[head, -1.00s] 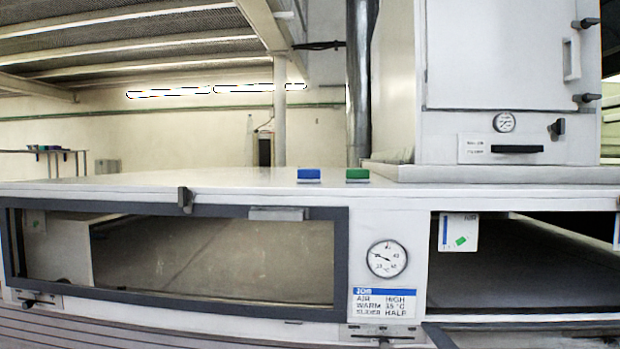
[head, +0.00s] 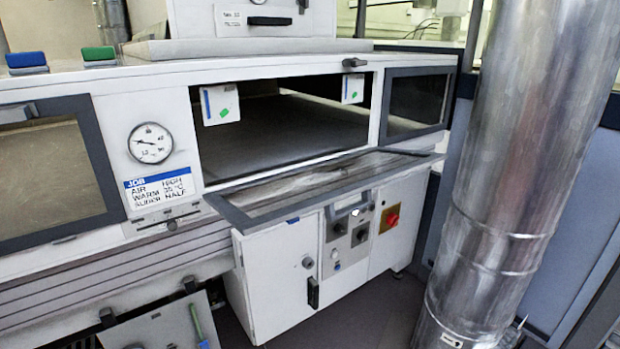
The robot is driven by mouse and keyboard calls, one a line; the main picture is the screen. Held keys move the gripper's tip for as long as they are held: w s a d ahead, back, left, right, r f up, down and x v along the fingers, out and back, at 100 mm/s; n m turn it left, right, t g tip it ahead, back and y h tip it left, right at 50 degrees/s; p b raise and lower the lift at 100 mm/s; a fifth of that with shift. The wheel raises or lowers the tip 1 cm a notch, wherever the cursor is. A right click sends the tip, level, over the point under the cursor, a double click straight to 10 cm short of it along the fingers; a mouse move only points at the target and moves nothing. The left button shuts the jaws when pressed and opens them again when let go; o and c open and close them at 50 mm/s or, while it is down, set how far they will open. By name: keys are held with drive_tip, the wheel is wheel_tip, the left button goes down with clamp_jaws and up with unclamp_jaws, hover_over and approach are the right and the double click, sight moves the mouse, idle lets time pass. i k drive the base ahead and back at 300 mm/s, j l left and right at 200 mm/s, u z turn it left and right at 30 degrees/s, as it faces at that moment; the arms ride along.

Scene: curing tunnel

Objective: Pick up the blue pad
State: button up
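The blue pad (head: 26,61) lies on the white top of the curing tunnel (head: 150,78), at the upper left of the head view near the picture's edge. A green pad (head: 99,55) lies just to its right, apart from it. My gripper is not in view, and nothing touches either pad.
A dropped-open glazed door (head: 320,185) juts out below an open chamber (head: 285,130). A large metal duct (head: 520,170) stands at the right. A control cabinet (head: 280,265) sits under the door. A panel with a green-handled tool (head: 197,325) is at the lower left.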

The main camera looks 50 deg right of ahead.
sight(18, 63)
drive_tip(key=i+j, duration=0.25)
drive_tip(key=i, duration=0.2)
drive_tip(key=i+j+u, duration=0.1)
drive_tip(key=i+j, duration=0.15)
drive_tip(key=i, duration=0.2)
